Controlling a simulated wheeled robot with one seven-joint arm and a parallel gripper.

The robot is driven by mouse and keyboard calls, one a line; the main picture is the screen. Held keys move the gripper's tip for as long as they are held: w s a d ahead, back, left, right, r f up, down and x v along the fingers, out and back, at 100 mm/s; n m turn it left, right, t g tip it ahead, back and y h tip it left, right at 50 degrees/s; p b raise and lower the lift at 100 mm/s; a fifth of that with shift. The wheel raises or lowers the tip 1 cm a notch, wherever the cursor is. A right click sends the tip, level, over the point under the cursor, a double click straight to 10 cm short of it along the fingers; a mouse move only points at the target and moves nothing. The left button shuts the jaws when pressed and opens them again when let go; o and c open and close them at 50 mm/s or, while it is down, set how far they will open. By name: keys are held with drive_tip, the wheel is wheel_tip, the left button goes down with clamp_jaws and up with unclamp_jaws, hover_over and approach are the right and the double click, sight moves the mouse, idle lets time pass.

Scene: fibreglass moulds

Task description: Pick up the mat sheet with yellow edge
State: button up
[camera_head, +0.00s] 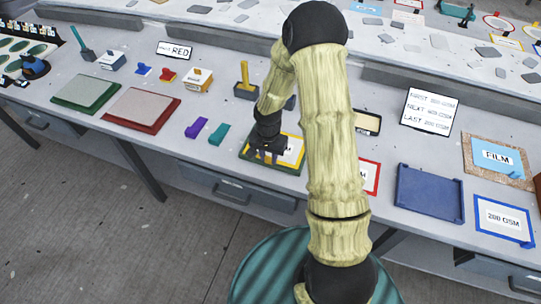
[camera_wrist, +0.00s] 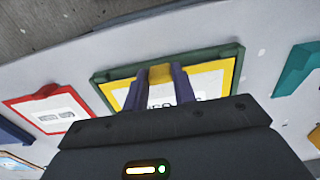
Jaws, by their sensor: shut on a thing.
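The mat sheet with yellow edge (camera_head: 292,153) has a white middle with dark print and lies in a dark green tray or frame on the bench. My gripper (camera_head: 268,152) is over its left part and hides some of it. In the wrist view the sheet (camera_wrist: 216,79) shows behind my gripper (camera_wrist: 160,78). The two dark fingers are shut on a yellow tab at the sheet's edge. The green frame (camera_wrist: 105,77) still surrounds the sheet; I cannot tell any gap beneath it. My gripper body hides the sheet's lower part and most of its label.
A red-edged sheet (camera_head: 372,178) lies just right, partly behind my arm. Farther right are an empty blue tray (camera_head: 428,193) and a blue-edged sheet (camera_head: 503,219). Teal (camera_head: 219,134) and purple (camera_head: 196,128) blocks lie left. A sign (camera_head: 429,111) stands behind.

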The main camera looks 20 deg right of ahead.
wheel_tip(320, 180, up, 9)
drive_tip(key=shift+b, duration=0.4)
idle(0.4)
